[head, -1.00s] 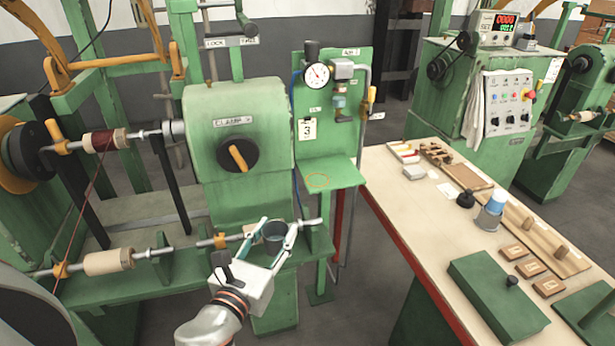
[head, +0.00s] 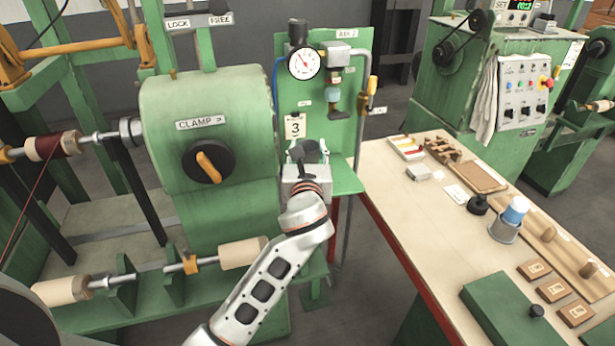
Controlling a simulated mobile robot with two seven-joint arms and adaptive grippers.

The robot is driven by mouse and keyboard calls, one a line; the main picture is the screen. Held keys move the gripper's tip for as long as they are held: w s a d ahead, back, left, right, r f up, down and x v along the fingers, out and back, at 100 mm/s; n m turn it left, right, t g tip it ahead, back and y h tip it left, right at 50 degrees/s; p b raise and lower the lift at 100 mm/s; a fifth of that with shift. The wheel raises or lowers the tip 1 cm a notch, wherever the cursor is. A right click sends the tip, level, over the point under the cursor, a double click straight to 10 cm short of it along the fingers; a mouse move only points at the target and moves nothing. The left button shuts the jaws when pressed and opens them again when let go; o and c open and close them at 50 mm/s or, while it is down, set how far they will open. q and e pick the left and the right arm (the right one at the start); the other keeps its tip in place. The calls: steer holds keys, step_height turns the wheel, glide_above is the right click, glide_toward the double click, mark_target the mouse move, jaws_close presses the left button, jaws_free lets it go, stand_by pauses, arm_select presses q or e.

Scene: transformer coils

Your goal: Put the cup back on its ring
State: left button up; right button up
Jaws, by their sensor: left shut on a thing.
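My left gripper (head: 309,153) is shut on the dark grey cup (head: 310,151) and holds it over the small green shelf (head: 346,178) under the gauge panel. The cup is mostly hidden by the gripper and wrist; its upper part shows between the fingers. The ring on the shelf is hidden behind my gripper and arm. I cannot tell whether the cup touches the shelf. My right gripper is not in view.
The green clamp housing (head: 208,145) stands close on the left of my arm. The gauge (head: 305,64) and a pipe (head: 363,110) are on the panel behind the shelf.

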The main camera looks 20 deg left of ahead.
arm_select(q)
step_height(320, 180, down, 7)
steer(key=shift+b, duration=0.7)
steer(key=o, duration=1.2)
steer(key=v, duration=1.2)
